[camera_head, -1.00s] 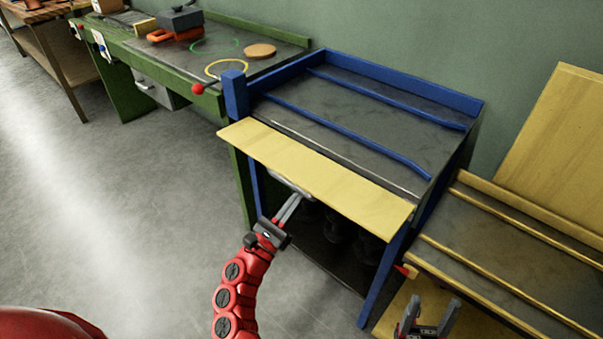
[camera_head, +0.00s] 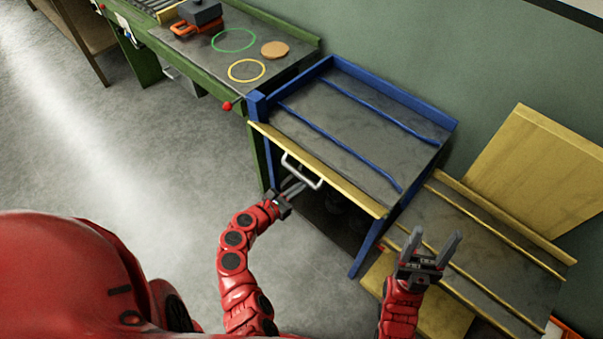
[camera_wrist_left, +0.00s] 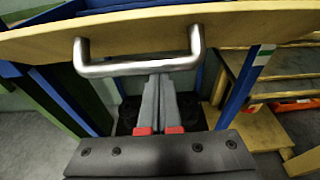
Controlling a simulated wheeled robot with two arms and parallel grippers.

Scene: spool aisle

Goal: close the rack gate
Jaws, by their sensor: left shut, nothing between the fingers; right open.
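The rack gate (camera_head: 350,191) is a pale yellow board along the front of the blue rack (camera_head: 405,103). It shows as a narrow strip, steeply raised, with its top edge near the rack's front edge. A metal bar handle (camera_head: 303,171) sticks out from its front face. In the left wrist view the gate (camera_wrist_left: 240,30) spans the top and its handle (camera_wrist_left: 138,67) is central. My left gripper (camera_head: 297,185) is shut and empty, with fingertips just under the handle bar; whether they touch is unclear. My right gripper (camera_head: 437,236) is open and empty, right of the gate.
A green bench (camera_head: 290,72) with coloured rings stands left of the rack. A yellow rack (camera_head: 475,235) with a lowered board stands close on the right, behind my right gripper. Grey floor (camera_head: 150,170) is open on the left.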

